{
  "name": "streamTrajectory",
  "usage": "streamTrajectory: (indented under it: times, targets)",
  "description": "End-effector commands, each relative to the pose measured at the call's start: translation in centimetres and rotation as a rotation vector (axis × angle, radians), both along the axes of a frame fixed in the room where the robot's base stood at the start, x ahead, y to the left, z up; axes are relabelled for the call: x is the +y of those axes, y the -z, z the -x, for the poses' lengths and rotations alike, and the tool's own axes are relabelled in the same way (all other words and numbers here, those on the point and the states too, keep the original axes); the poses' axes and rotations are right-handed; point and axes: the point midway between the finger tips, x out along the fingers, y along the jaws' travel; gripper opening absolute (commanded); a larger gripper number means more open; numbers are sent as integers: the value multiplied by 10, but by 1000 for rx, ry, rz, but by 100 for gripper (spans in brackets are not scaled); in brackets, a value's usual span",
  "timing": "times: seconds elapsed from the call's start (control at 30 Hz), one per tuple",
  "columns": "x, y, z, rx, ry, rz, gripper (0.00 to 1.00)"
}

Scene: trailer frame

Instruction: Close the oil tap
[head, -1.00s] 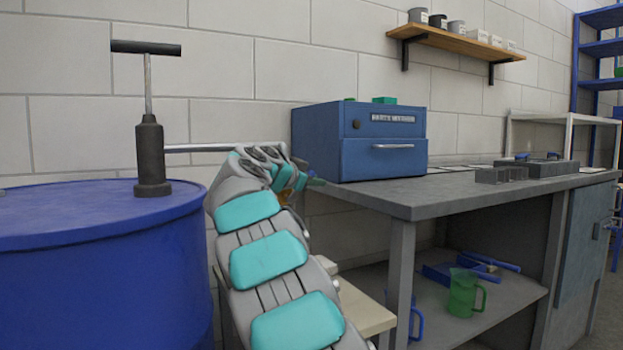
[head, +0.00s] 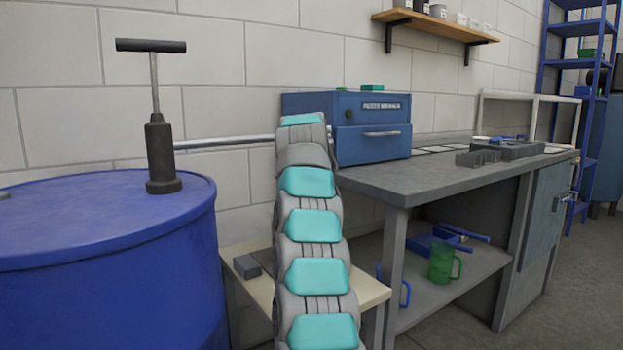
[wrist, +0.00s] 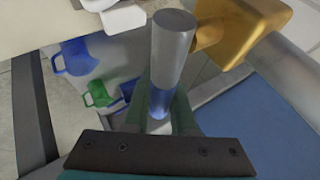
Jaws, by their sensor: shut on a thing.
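In the wrist view, a brass block (wrist: 235,30), which looks like the tap's body, is at the upper right. A short round silver bar (wrist: 172,45), which looks like the tap's handle, stands left of it with a bluish lower end. My gripper (wrist: 158,112) is shut on that lower end, its dark green fingers on either side. In the head view, my arm hides the gripper and the tap. A steel pipe (head: 225,142) runs from the black pump (head: 160,155) on the drum and goes behind my arm.
The blue drum (head: 100,260) stands at the left. A low pale table (head: 370,292) with a dark block (head: 247,265) is below my arm. The grey workbench (head: 430,180) with a blue cabinet (head: 372,143) is close on the right. A green jug (head: 440,265) stands on its lower shelf.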

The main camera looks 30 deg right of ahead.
Motion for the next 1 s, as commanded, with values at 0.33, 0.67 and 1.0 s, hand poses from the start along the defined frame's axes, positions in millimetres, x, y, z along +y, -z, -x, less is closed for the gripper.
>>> streamTrajectory:
  times: [0.33, 0.67, 1.0]
  targets:
    - [0, 6, 0, 4, 1, -52, 0]
    - [0, 7, 0, 4, 2, -54, 26]
    - [0, 5, 0, 3, 1, -51, 54]
